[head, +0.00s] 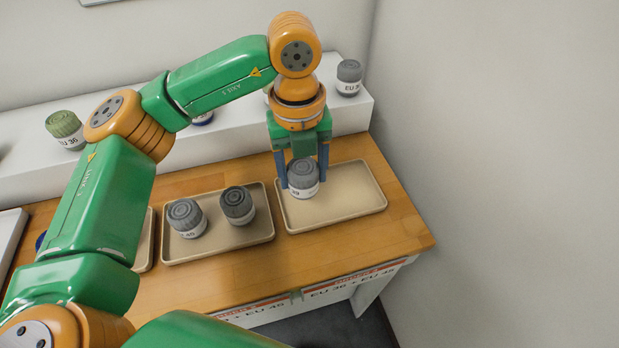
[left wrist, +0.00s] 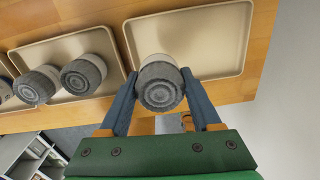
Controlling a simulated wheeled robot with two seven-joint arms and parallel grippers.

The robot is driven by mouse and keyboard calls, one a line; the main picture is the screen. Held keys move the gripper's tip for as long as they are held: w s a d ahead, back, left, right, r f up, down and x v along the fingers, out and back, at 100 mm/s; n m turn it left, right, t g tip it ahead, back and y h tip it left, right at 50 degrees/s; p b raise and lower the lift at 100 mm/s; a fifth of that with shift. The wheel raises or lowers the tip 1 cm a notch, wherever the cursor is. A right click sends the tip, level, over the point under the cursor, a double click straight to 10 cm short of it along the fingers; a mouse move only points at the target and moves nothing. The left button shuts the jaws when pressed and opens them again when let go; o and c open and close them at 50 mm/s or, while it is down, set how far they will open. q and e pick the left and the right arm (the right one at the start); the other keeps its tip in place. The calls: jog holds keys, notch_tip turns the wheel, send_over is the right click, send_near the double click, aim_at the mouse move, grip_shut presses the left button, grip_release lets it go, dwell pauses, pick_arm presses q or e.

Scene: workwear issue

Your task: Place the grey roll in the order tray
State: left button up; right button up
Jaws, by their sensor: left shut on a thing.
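A grey roll (head: 302,178) with a white label band is between the blue fingers of my left gripper (head: 304,177), which is shut on it. In the head view the roll is over the left part of the right-hand beige tray (head: 350,205). It also shows in the left wrist view (left wrist: 160,86), gripped at the tray's near edge as seen there. I cannot tell whether its base touches the tray floor. The rest of that tray is empty. The order label on the table front is only partly readable. My right gripper does not show.
A middle tray (head: 215,247) holds two grey rolls, one lighter (head: 186,218) and one darker (head: 237,205). A white shelf (head: 345,110) behind carries a green roll (head: 65,129) and a grey roll (head: 349,77). A wall stands close at right.

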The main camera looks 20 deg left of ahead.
aim_at(307, 185)
pick_arm(q)
jog(key=f, duration=0.2)
jog(key=w+f+p, duration=0.1)
jog(key=shift+d+f, duration=0.1)
jog(key=shift+f, duration=0.7)
jog(key=shift+w, duration=0.1)
jog(key=shift+f, duration=0.15)
jog(key=shift+f, duration=0.15)
jog(key=o, duration=1.4)
jog(key=shift+c, duration=0.2)
jog(key=shift+r, duration=0.25)
